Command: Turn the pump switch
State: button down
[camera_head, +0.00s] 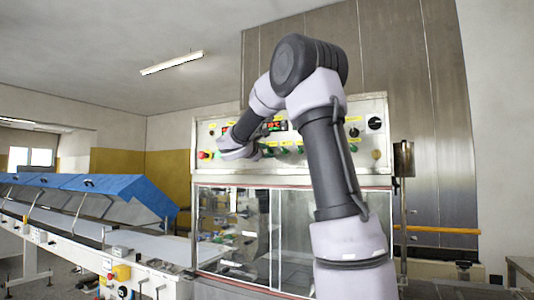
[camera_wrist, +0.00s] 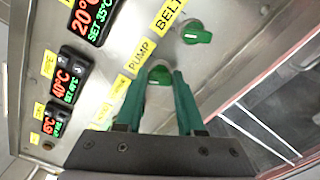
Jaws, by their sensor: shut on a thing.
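The pump switch (camera_wrist: 159,73) is a green knob on the grey control panel, beside the yellow PUMP label (camera_wrist: 140,55) in the wrist view. My gripper (camera_wrist: 161,82) has its two green fingers around the knob, shut on it, one finger on either side. The fingers cover part of the knob. In the head view my arm reaches to the control panel (camera_head: 222,127) and hides the pump switch and the fingertips.
The green belt switch (camera_wrist: 195,33) sits close by under the BELT label. Temperature displays (camera_wrist: 70,75) line the panel. Glass doors (camera_head: 291,240) are below the panel. A conveyor with blue covers (camera_head: 100,185) stands at left. A red stop button (camera_head: 204,155) is at the panel's left.

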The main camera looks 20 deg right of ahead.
jog(key=shift+f, duration=0.1)
jog(key=c, duration=0.5)
grip_release()
jog(key=v, duration=1)
jog(key=shift+s+a, duration=0.25)
jog(key=shift+a, duration=0.1)
